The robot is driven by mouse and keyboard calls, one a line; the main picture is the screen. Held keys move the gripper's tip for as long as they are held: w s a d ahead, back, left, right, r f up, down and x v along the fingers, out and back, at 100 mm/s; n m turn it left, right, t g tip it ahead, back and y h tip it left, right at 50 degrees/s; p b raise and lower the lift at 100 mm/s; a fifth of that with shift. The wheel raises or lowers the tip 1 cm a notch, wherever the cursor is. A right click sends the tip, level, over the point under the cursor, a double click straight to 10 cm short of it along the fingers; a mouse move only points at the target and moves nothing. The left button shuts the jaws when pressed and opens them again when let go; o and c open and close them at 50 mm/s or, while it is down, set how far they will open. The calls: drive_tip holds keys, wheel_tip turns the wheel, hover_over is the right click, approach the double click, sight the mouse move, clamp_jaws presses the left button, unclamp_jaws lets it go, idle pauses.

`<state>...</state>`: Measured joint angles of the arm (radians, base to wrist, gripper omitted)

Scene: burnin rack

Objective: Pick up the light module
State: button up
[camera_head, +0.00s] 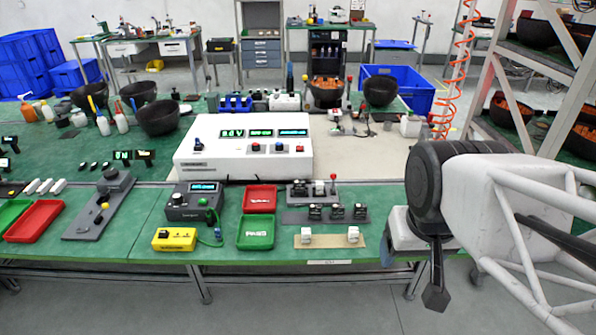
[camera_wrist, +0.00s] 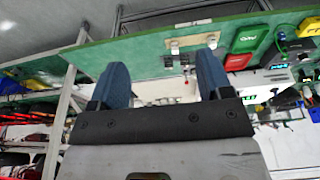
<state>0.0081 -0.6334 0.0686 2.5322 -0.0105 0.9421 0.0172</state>
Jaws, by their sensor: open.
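Two small whitish modules, a left one (camera_head: 306,236) and a right one (camera_head: 353,234), stand apart on a tan strip (camera_head: 330,241) at the table's front edge. I cannot tell for sure which object is the light module. In the wrist view the whitish modules show near the far ends of my fingers, one (camera_wrist: 174,48) between them and the other (camera_wrist: 212,42) by the right finger. My gripper (camera_wrist: 161,64) has two blue fingers spread wide with nothing between them. In the head view my arm is right of the strip, and its fingers are mostly hidden.
Behind the strip is a grey rack (camera_head: 300,217) with several dark modules. Left of it are a green tray (camera_head: 256,232), a red tray (camera_head: 259,199) and a yellow box (camera_head: 174,239). A white instrument (camera_head: 243,160) stands behind.

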drive_tip(key=m+t+y, duration=0.2)
drive_tip(key=m+t, duration=0.6)
drive_tip(key=m, duration=1.8)
hover_over(300, 184)
drive_tip(key=s+d, duration=0.3)
drive_tip(key=s, duration=0.7)
wheel_tip(300, 184, down, 14)
drive_tip(key=w+a+f+m+t, duration=0.1)
drive_tip(key=w+f+m, duration=0.1)
drive_tip(key=f+m, duration=0.1)
drive_tip(key=w+a+f+m+h, duration=0.1)
drive_tip(key=f+m, duration=0.1)
drive_tip(key=m, duration=0.1)
drive_tip(key=w+f+m+t, duration=0.1)
drive_tip(key=w+f+m, duration=0.1)
drive_tip(key=f, duration=0.1)
drive_tip(key=shift+w+a+f+m+t+h, duration=0.3)
drive_tip(key=shift+a+m, duration=0.1)
drive_tip(key=shift+w+a+f+m, duration=0.15)
drive_tip(key=shift+w+f+m, duration=0.05)
drive_tip(key=shift+f+m, duration=0.3)
drive_tip(key=shift+x, duration=1.3)
